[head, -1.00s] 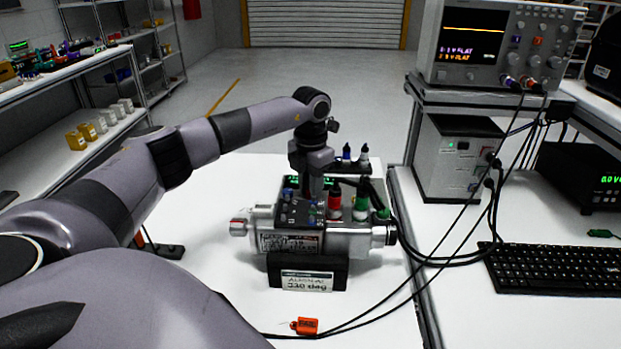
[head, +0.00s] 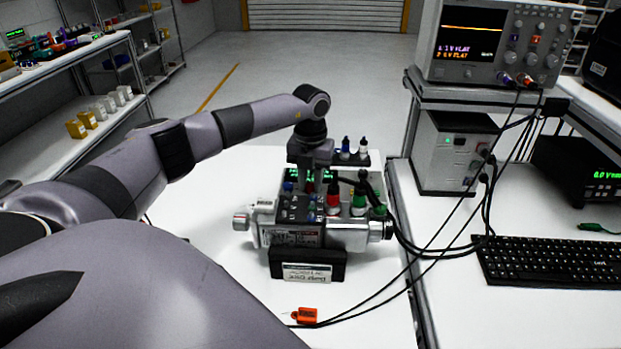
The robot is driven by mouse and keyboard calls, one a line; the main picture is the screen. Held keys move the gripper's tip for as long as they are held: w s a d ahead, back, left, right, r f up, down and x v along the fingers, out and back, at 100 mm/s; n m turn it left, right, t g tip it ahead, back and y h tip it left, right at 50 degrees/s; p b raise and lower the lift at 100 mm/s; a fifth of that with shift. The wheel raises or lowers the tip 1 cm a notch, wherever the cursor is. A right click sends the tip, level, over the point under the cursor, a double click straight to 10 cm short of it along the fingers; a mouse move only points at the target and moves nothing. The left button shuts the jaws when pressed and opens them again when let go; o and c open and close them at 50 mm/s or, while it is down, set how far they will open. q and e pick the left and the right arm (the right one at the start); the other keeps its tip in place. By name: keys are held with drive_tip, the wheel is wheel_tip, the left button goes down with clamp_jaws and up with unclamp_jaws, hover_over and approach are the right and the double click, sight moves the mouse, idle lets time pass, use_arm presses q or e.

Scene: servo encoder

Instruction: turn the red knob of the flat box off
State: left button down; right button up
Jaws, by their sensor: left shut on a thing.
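The flat box shows only in part behind the silver servo unit (head: 345,238) in the head view; its green display (head: 297,173) is partly covered by my gripper. My left gripper (head: 311,186) points down from above at the box, behind the servo unit's dark terminal block. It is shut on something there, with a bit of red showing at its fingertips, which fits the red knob. The fingers and the terminals hide most of the knob, so its pointer direction cannot be seen. My right gripper is not in view.
Red and green plugs (head: 333,199) stand on the servo unit close to my gripper. A dark rack with blue and white-topped probes (head: 346,148) stands just behind. Black cables (head: 440,262) run to the right.

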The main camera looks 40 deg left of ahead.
sight(311, 185)
use_arm(q)
drive_tip(key=shift+w+r, duration=0.1)
drive_tip(key=shift+r, duration=0.05)
drive_tip(key=c, duration=0.9)
unclamp_jaws()
wheel_tip(311, 185, up, 7)
drive_tip(key=shift+r+b, duration=0.1)
drive_tip(key=shift+b, duration=0.4)
